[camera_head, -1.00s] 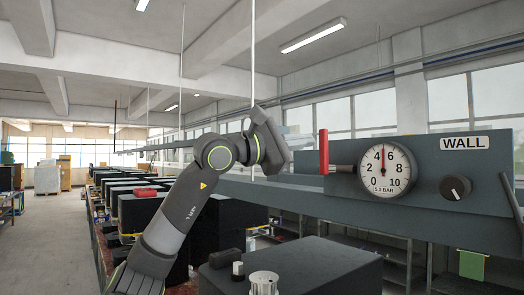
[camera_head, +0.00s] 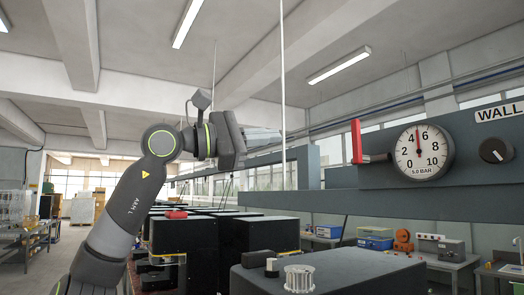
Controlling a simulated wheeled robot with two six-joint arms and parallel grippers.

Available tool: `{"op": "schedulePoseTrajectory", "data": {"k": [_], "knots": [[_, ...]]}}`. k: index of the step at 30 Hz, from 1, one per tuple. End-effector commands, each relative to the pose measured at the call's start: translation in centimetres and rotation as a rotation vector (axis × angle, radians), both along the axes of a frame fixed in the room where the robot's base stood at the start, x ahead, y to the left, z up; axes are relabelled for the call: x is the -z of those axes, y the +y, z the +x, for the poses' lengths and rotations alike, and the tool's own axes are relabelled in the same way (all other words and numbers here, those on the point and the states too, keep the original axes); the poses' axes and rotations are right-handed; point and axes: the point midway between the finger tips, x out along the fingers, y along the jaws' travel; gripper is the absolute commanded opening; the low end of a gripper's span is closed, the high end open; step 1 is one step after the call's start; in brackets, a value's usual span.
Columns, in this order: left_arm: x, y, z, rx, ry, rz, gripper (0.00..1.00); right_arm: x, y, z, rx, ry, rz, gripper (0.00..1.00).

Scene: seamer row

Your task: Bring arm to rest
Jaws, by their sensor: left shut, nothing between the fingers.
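My left arm rises from the lower left, and its gripper (camera_head: 280,141) points right at mid-height. The fingers are shut and empty, seen partly from the side. The gripper is held in the air in front of the beam, left of the red lever (camera_head: 357,142) and apart from it in the picture. My right gripper is not in view.
A dark panel carries a round gauge (camera_head: 423,166), its needle about straight up, and a black knob (camera_head: 496,150). A long grey beam (camera_head: 330,201) runs below. Black boxes (camera_head: 185,238) stand in a row below. A dark machine top (camera_head: 340,268) bears a silver ribbed part (camera_head: 299,278).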

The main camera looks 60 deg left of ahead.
Motion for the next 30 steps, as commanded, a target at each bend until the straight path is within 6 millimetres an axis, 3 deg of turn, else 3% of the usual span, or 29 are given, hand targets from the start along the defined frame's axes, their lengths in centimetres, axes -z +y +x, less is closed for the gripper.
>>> {"op": "schedulePoseTrajectory", "data": {"k": [13, 22, 30], "knots": [[-0.3, 0.2, -0.9, 0.001, -0.001, 0.0, 0.0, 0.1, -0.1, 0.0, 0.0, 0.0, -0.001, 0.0], [-5.3, 0.2, -0.8, 0.001, -0.001, 0.0, 0.0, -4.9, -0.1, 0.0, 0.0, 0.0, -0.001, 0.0], [-7.8, 0.2, -0.8, 0.001, 0.0, 0.0, 0.0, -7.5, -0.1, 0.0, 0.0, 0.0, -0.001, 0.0]]}}
